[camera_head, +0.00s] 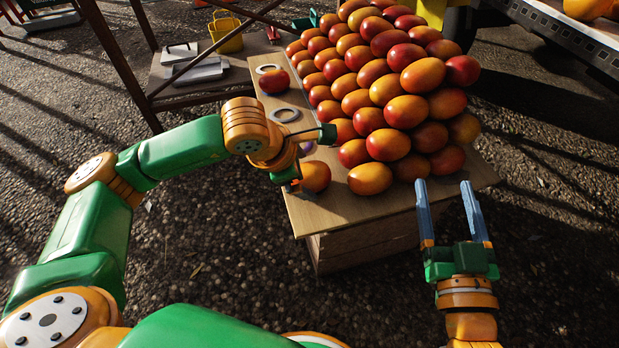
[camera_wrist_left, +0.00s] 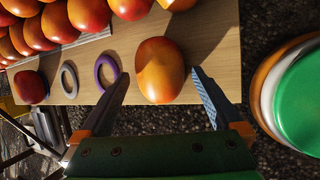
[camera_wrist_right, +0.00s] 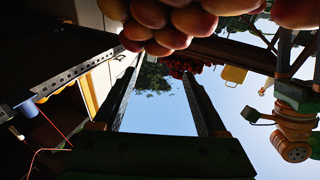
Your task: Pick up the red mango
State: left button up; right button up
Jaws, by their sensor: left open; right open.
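A single red-orange mango (camera_head: 316,177) lies on the wooden board, beside my left gripper (camera_head: 308,156). In the left wrist view this mango (camera_wrist_left: 160,68) is between the two open fingers (camera_wrist_left: 162,76), apart from both as far as I can tell. Another single mango, redder (camera_head: 275,81), sits on the board's far left; it also shows in the left wrist view (camera_wrist_left: 30,87). A large stacked pile of red and orange mangoes (camera_head: 385,90) covers most of the board. My right gripper (camera_head: 444,185) is open and empty in front of the pile.
The wooden board (camera_head: 335,212) rests on a crate (camera_head: 365,245). A grey ring (camera_head: 285,115) and a purple ring (camera_wrist_left: 106,72) lie on its left strip. A yellow basket (camera_head: 226,34) stands behind on a shelf. A truck edge is at upper right.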

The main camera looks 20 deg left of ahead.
pick_arm(q)
jog(key=shift+x, duration=0.95)
jog(key=c, duration=0.8)
pick_arm(e)
jog(key=r+t, duration=0.1)
jog(key=r, duration=0.2)
jog(key=s+r+t+y, duration=0.1)
jog(key=shift+a+r+t, duration=0.2)
jog(key=shift+r+t, duration=0.1)
jog(key=shift+r, duration=0.05)
